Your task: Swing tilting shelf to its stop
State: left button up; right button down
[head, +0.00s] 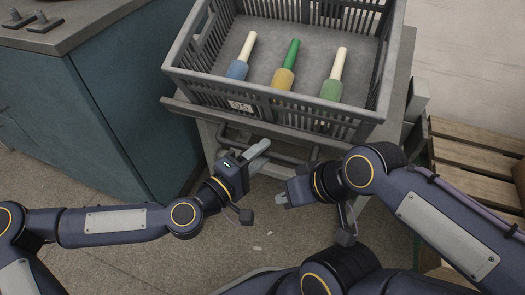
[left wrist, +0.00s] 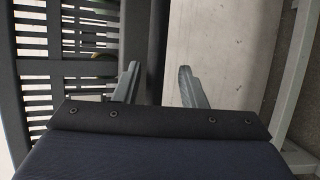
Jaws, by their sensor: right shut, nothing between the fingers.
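The tilting shelf (head: 190,109) shows as a grey front edge under a grey slatted crate (head: 215,92); most of the shelf is hidden by the crate. My left gripper (head: 262,153) is just below and in front of this edge, near its middle. In the left wrist view its two fingers (left wrist: 159,80) stand apart with nothing held between them, and the slatted crate (left wrist: 88,49) is at the left. I cannot tell whether the fingers touch the shelf. My right gripper (head: 279,200) is shut and empty, lower and a little to the right, clear of the shelf.
A teal cabinet (head: 130,100) stands close on the left. Wooden pallets (head: 465,150) are on the right. My two grippers are close together.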

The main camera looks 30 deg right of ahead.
pick_arm(q)
jog(key=p+v, duration=0.1)
jog(key=v, duration=0.5)
jog(key=shift+a, duration=0.4)
jog(key=shift+s, duration=0.15)
